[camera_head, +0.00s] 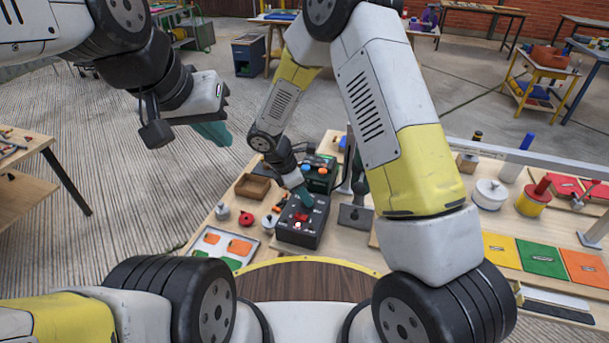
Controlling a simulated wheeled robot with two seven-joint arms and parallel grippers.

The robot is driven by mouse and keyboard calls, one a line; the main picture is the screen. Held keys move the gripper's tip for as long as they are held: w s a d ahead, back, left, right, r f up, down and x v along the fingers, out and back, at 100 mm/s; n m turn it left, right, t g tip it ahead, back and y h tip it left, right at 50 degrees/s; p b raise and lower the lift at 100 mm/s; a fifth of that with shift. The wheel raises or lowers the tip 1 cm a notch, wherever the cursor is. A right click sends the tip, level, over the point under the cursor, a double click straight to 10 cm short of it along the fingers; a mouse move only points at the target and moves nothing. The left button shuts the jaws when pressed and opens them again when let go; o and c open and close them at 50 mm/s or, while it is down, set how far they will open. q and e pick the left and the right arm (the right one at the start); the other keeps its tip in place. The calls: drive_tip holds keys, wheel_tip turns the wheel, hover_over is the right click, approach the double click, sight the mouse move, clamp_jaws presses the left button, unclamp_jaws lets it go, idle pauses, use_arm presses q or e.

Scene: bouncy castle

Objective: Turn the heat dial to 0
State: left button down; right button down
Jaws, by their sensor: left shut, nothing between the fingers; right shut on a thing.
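A dark control box (312,233) stands on the workbench in front of me, with a small red and white part on its front face. My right gripper (304,201) reaches down to the top of this box, its teal fingers shut on what appears to be the heat dial. The fingers hide the dial, so its setting cannot be read. My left gripper (217,134) is shut and empty, raised in the air left of the bench.
A second dark box with coloured knobs (318,174) stands just behind. A wooden tray (252,187), small round weights and a tray of orange and green shapes (222,245) lie to the left. A white pot (489,195) and coloured panels (541,256) are at right.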

drive_tip(key=shift+n+t, duration=0.3)
drive_tip(key=shift+n, duration=0.5)
drive_tip(key=shift+y, duration=0.3)
drive_tip(key=c, duration=1.1)
unclamp_jaws()
drive_tip(key=shift+r, duration=0.1)
drive_tip(key=v, duration=0.7)
drive_tip(key=shift+s+a+r, duration=0.15)
drive_tip(key=shift+r, duration=0.1)
